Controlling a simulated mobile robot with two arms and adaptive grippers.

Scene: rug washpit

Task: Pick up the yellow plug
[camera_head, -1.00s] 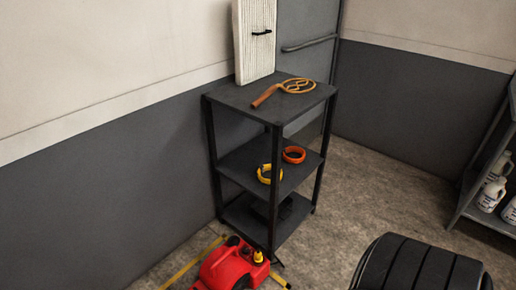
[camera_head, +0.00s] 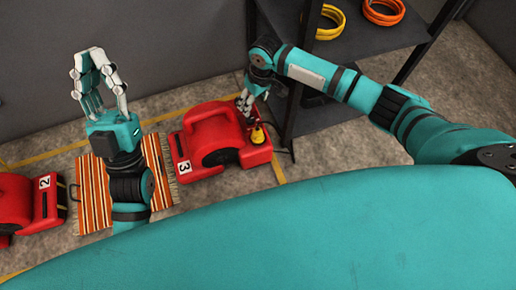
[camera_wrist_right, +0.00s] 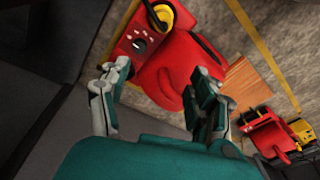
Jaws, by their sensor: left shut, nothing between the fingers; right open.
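The yellow plug (camera_head: 257,134) sits on the right end of the red machine marked 3 (camera_head: 209,131), beside the shelf. In the right wrist view, the yellow plug (camera_wrist_right: 161,15) is at the top edge, with a dark cord by it. My right gripper (camera_head: 245,102) points down just above and left of the plug, apart from it. In the right wrist view, my right gripper's fingers (camera_wrist_right: 160,88) are spread and empty, with the red machine (camera_wrist_right: 175,65) beyond them. My left gripper (camera_head: 98,82) is shut, empty and raised at the left, away from the plug.
Another red machine marked 2 (camera_head: 28,205) stands at the far left. A striped rug (camera_head: 95,190) lies between the machines. The dark shelf (camera_head: 345,50) on the right holds a yellow coil (camera_head: 325,33) and an orange coil (camera_head: 384,10). A wall runs behind.

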